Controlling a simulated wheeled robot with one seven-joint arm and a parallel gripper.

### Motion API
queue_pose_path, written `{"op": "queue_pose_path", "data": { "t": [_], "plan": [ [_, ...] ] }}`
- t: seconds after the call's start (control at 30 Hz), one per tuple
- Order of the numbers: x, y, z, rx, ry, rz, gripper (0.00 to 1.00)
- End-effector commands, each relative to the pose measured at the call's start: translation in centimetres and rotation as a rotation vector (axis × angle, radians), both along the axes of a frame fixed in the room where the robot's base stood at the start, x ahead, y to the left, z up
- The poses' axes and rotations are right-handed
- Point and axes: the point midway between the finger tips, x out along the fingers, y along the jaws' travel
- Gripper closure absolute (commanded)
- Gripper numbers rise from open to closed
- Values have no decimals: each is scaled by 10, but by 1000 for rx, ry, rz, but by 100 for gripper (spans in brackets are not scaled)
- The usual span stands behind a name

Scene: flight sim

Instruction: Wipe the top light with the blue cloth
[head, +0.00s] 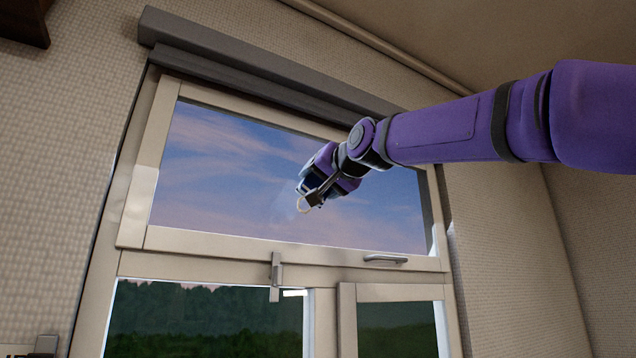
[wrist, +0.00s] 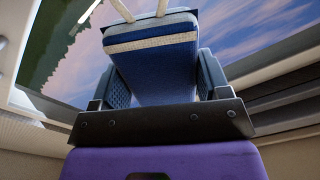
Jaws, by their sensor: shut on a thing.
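The top light (head: 235,175) is the wide upper window pane in a cream frame, with sky showing through it. A faint whitish smear shows on the glass just left of my gripper. My gripper (head: 308,195) is in front of the pane, right of its middle. In the wrist view, my gripper (wrist: 160,85) is shut on the blue cloth (wrist: 150,72), a folded dark blue pad with a pale stripe and a cream loop. The glass lies close beyond the cloth; I cannot tell whether they touch. In the head view my arm mostly hides the cloth.
A grey rail (head: 250,65) runs above the pane. A handle (head: 385,260) sits on the frame's lower right, and a latch (head: 276,272) hangs at its lower middle. Lower windows (head: 205,320) show trees. A dark brown object (head: 25,20) is at the upper left.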

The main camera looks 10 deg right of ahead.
Motion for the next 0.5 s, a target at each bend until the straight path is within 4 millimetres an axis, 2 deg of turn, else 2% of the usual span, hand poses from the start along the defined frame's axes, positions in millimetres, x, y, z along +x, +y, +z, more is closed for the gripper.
{"op": "queue_pose_path", "data": {
  "t": [0.27, 0.5],
  "plan": [
    [-2, -1, 1, 0, -1, 0, 49],
    [-18, -7, 1, -2, -2, 0, 49]
  ]
}}
